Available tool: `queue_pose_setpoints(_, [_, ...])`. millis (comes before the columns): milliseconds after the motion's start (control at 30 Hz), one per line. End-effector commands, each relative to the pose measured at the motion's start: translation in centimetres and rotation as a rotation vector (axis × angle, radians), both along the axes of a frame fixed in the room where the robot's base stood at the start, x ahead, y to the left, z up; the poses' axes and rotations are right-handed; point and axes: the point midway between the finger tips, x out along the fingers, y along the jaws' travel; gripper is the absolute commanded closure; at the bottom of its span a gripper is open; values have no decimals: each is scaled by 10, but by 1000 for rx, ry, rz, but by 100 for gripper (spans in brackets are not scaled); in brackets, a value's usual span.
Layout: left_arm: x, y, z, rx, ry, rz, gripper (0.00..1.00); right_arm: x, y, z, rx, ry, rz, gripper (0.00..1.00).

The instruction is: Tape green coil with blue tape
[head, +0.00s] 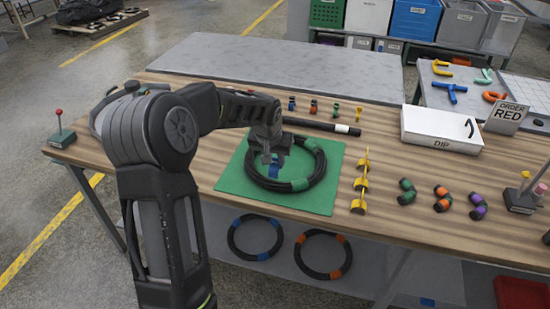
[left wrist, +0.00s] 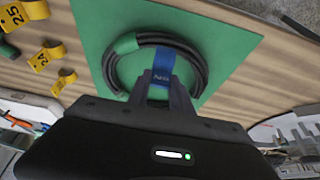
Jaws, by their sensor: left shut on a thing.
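A black hose coil (head: 322,168) with green bands lies on a green mat (head: 230,184) on the wooden table. It also shows in the left wrist view (left wrist: 109,75), with one green band in sight. My left gripper (head: 272,160) points down over the coil's left part. It is shut on a blue tape piece (left wrist: 163,64), which also shows below the fingers in the head view (head: 274,170). The blue piece overlaps the coil's ring in the wrist view; I cannot tell whether it is wrapped around it. My right gripper is not in view.
Yellow numbered tags (head: 360,180) stand right of the mat, with several coloured rolls (head: 406,191) beyond. A black rod (head: 320,125) lies behind the mat, and a white DIP box (head: 440,128) stands back right. Coils with blue (head: 255,237) and orange (head: 323,254) bands lie below the tabletop.

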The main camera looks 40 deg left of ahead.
Motion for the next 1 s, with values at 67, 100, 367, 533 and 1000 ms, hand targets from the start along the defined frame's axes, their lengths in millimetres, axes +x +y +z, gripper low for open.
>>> queue_pose_setpoints(67, [0, 0, -8, 0, 0, 0, 100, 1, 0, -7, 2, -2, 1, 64])
queue_pose_setpoints(100, [0, 0, -11, 0, 0, 0, 100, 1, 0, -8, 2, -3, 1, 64])
queue_pose_setpoints(367, [0, 0, -25, 0, 0, 0, 100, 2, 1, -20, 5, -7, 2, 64])
queue_pose_setpoints(533, [0, 0, -29, 0, 0, 0, 100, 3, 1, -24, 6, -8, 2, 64])
queue_pose_setpoints(1000, [0, 0, -29, 0, 0, 1, 100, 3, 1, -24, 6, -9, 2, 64])
